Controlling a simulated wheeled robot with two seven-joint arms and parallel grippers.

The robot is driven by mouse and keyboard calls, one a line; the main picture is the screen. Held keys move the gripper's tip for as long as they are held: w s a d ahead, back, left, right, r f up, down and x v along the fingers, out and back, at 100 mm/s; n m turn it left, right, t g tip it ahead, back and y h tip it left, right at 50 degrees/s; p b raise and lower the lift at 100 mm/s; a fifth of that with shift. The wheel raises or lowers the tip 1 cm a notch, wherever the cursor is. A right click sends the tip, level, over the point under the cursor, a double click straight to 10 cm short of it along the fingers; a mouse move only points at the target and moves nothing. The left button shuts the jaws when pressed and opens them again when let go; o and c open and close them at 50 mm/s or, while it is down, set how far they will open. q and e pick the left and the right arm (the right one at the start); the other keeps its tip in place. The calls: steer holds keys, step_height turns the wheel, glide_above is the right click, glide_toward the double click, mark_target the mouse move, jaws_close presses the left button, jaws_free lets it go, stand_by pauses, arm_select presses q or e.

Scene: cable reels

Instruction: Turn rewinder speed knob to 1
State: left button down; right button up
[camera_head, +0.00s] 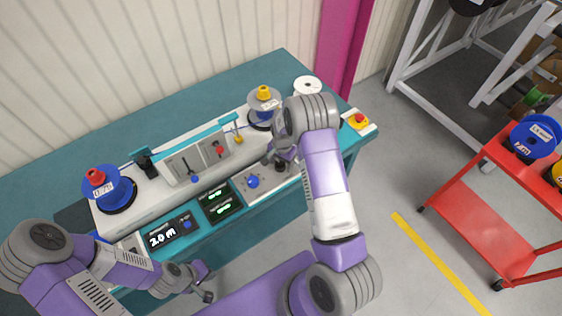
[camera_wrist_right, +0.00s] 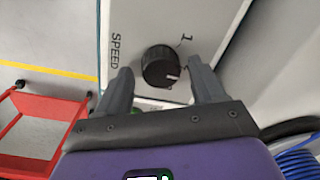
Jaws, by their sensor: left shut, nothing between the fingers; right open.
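The black speed knob (camera_wrist_right: 158,66) sits on a white panel marked SPEED and 1 in the right wrist view. Its white pointer line faces the lower right, away from the 1 at the upper right. Other marks are partly hidden. My right gripper (camera_wrist_right: 160,84) is open, with one finger on each side of the knob; I cannot tell whether they touch it. In the head view my right gripper (camera_head: 281,156) is over the right end of the rewinder panel (camera_head: 243,196). My left gripper (camera_head: 209,286) is shut and empty, in front of the bench.
The teal bench carries a blue reel (camera_head: 119,188), a grey reel (camera_head: 262,108), a blue knob (camera_head: 253,182), levers, green displays (camera_head: 218,203) and a 2.0 M display (camera_head: 162,234). A red emergency button (camera_head: 359,118) is at the right end. A red cart (camera_head: 490,205) stands right.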

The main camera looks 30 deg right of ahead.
steer(key=shift+w, duration=0.1)
steer(key=c, duration=1)
steer(key=shift+c, duration=0.2)
steer(key=n+b, duration=0.1)
steer(key=n, duration=0.1)
steer(key=shift+f+n+b, duration=0.15)
steer(key=shift+n+b, duration=0.25)
steer(key=n+b, duration=0.1)
steer(key=n, duration=0.1)
steer(key=shift+n, duration=0.3)
steer(key=n+b, duration=0.1)
steer(key=n, duration=0.2)
steer(key=shift+w+a+n+b, duration=0.1)
steer(key=shift+n+b, duration=0.2)
steer(key=shift+b, duration=0.05)
steer(key=shift+n+b, duration=0.45)
steer(key=shift+n, duration=0.95)
